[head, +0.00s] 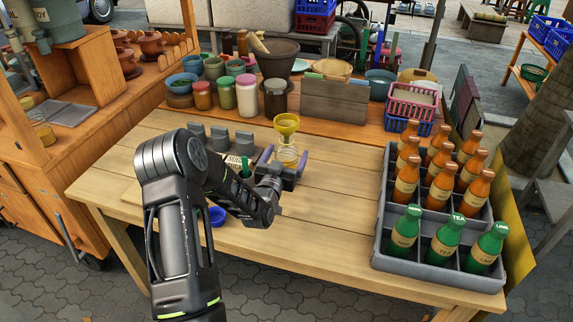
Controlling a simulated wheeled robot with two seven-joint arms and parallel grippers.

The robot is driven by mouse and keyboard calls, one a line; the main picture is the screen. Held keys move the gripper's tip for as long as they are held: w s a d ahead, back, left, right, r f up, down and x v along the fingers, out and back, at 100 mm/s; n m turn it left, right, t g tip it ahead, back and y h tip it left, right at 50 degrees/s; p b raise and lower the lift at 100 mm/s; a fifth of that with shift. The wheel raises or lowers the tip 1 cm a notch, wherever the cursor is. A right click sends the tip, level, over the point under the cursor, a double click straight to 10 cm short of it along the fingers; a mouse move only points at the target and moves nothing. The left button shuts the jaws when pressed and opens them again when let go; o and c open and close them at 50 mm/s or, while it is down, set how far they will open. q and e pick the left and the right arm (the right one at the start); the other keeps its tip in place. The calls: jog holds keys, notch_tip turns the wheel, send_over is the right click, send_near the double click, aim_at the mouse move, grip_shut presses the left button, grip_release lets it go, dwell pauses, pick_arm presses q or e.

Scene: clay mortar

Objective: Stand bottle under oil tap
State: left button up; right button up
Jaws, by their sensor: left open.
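A clear bottle (287,153) with a yellow funnel (286,123) above its mouth stands upright near the middle of the wooden table. My left gripper (284,160) is open, its two fingers showing on either side of the bottle. I cannot tell whether they reach around it or stop just in front; its lower part is hidden by the gripper. A grey-green tank (56,18) with partly readable lettering stands on a wooden stand at the far left; whether this carries the oil tap is not clear. My right gripper is not in view.
A grey crate (381,231) of orange and green bottles stands on the table's right side. Several jars, a dark mortar (277,60) and baskets line the back. Grey blocks (220,137) stand left of the bottle. A blue ring-like item (216,216) lies near my forearm.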

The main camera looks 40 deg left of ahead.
pick_arm(q)
jog(key=shift+r, duration=0.1)
grip_shut()
dwell(1.0)
notch_tip(320, 180, up, 10)
jog(key=shift+b, duration=0.75)
